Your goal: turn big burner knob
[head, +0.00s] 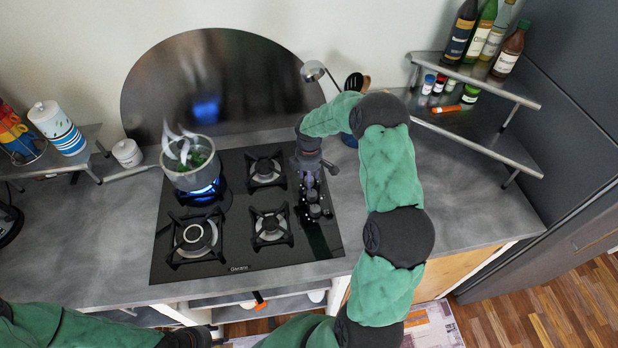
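The black gas cooktop (215,262) is set into the grey counter. A column of dark knobs (314,211) runs down its right side; the far end of the column is partly hidden by my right gripper. I cannot tell which knob is the big burner's. My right gripper (312,168) points down over the far knobs, and I cannot tell whether it touches one or how far its fingers are apart. My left gripper (205,337) is low at the bottom edge, in front of the counter, away from the knobs and partly cut off; its fingers are unclear.
A steaming pot (190,170) with green food stands on the back left burner, where a blue flame shows. The other burners are bare. A dark round panel (215,85) stands behind. Bottles (485,35) and jars fill the right corner shelf (470,75). Counter (455,205) right of my arm is clear.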

